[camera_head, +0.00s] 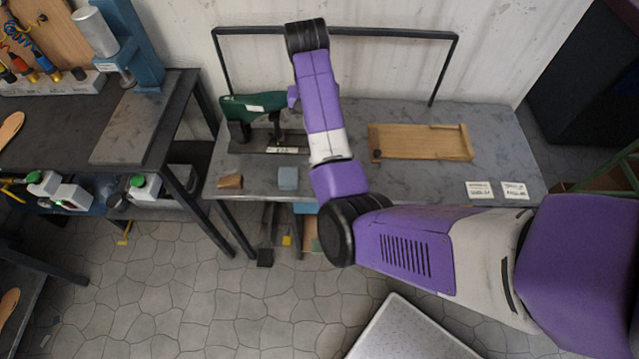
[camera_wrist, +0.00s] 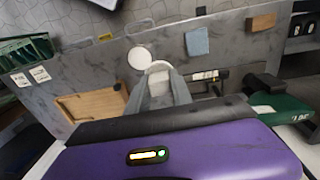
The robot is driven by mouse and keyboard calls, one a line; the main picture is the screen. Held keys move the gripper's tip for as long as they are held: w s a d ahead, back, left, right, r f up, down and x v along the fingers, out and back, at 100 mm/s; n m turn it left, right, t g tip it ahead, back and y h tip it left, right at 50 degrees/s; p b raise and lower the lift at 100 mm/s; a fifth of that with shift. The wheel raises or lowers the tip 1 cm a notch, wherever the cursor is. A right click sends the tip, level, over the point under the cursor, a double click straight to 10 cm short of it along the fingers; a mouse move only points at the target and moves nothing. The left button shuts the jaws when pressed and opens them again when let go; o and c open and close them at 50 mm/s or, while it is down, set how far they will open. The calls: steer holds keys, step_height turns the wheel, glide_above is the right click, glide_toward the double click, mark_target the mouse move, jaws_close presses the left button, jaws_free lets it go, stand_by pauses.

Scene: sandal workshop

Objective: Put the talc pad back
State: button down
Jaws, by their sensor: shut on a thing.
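My gripper shows in the wrist view (camera_wrist: 160,84), with its grey fingers shut on a small whitish, rounded thing, which I take to be the talc pad (camera_wrist: 158,66). A flat, round white disc (camera_wrist: 140,58) shows just beside the held pad, over the grey bench near its front edge. I cannot tell whether the disc is a dish or a mark, or how high the pad is above the bench. In the head view my own arm hides the gripper, the pad and the disc.
The grey bench (camera_head: 350,180) carries a wooden tray (camera_head: 420,142), a green machine (camera_head: 255,106), a blue-grey block (camera_head: 288,178), a brown block (camera_head: 230,181) and two white labels (camera_head: 497,190). A black frame (camera_head: 395,33) stands along the back. Bare bench lies between tray and labels.

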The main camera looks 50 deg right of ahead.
steer(key=shift+f+t+y, duration=0.15)
steer(key=shift+t+y, duration=0.15)
steer(key=shift+y, duration=0.1)
steer(key=shift+f+b, duration=4.3)
steer(key=shift+f, duration=5.55)
steer(key=c, duration=1.1)
jaws_free()
steer(key=shift+c, duration=0.2)
step_height(320, 180, up, 12)
steer(key=shift+r+p, duration=0.1)
steer(key=shift+p, duration=0.6)
